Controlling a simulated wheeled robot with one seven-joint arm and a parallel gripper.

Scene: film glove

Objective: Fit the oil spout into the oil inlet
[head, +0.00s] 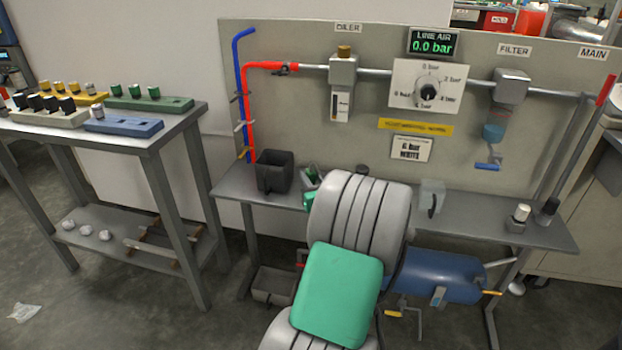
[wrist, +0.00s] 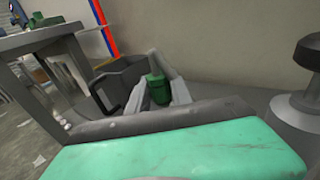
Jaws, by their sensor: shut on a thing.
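In the wrist view my gripper (wrist: 159,92) is shut on a small dark green body (wrist: 158,88), held between its two grey fingers. A pale grey piece that looks like the oil spout (wrist: 164,64) sticks up beyond it, leaning left. In the head view my arm hides most of the gripper and the held thing; a bit of green shows just left of the arm, low over the bench. The oiler (head: 342,76) is on the air line at the back panel, with a brass-coloured cap (head: 344,51) on top. I cannot see an open inlet there.
A black open bin (head: 274,172) stands on the bench (head: 233,187), left of my gripper. A filter (head: 511,88), a dial (head: 427,90) and pipes are on the panel. A table (head: 150,138) with coloured blocks stands at left. A blue tank (head: 437,277) lies below the bench.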

